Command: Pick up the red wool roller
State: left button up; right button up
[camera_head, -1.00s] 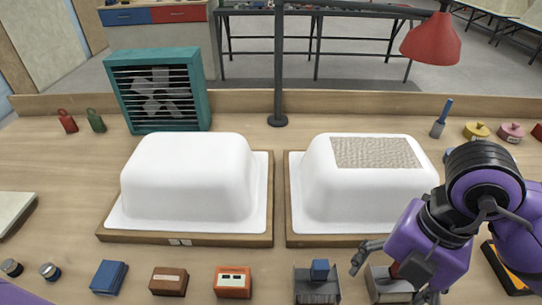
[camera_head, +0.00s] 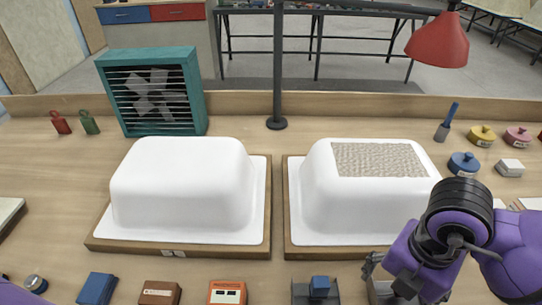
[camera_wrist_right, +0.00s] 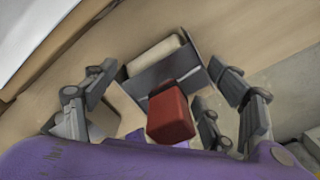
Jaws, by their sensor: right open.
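The red wool roller shows in the right wrist view as a red block-shaped handle (camera_wrist_right: 170,115) with a pale cylinder (camera_wrist_right: 156,54) beyond it, in a grey tray (camera_wrist_right: 165,75). In the head view my right gripper (camera_head: 390,278) is over that tray (camera_head: 378,288) at the front edge and hides the red handle. In the right wrist view the gripper (camera_wrist_right: 165,80) is open, its fingers on either side of the red handle. I see no grip on it. My left gripper is not in view.
A similar grey tray with a blue block (camera_head: 319,286) stands just left. Two white tub shells (camera_head: 185,190) (camera_head: 335,200) on wooden boards lie behind. An orange box (camera_head: 228,292) and brown box (camera_head: 159,292) line the front. A lamp pole (camera_head: 278,70) stands behind the shells.

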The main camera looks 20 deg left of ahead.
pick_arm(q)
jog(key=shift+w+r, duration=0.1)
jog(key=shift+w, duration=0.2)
pick_arm(e)
jog(key=c, duration=1.3)
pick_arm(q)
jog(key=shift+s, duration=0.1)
pick_arm(e)
jog(key=shift+w, duration=0.1)
